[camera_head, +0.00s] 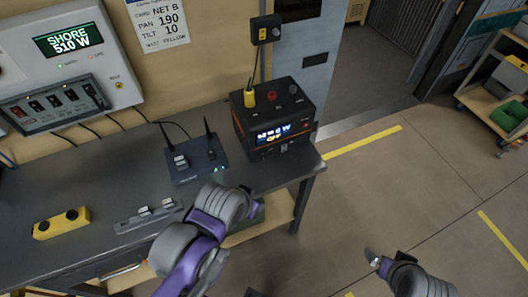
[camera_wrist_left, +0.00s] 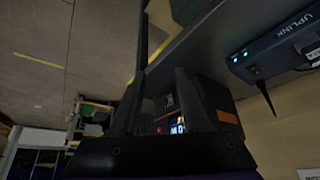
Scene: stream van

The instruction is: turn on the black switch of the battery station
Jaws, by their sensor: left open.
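The battery station (camera_head: 263,133) is a black box with orange trim at the right end of the dark bench. Its lit front display (camera_head: 273,133) shows a wattage line with orange text below. A small dark control (camera_head: 284,148) sits low on its front; I cannot tell its position. In the left wrist view the station (camera_wrist_left: 222,112) shows behind the fingers of my left gripper (camera_wrist_left: 162,80), which is open and empty and faces the display. In the head view my left arm hides most of that gripper. My right gripper (camera_head: 374,258) hangs over the floor, right of the bench, its jaws unclear.
A router (camera_head: 195,160) with two antennas stands left of the station; it also shows in the left wrist view (camera_wrist_left: 285,45). A grey switch bar (camera_head: 148,215) and a yellow button box (camera_head: 61,223) lie on the bench. A wall power panel (camera_head: 62,70) hangs behind.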

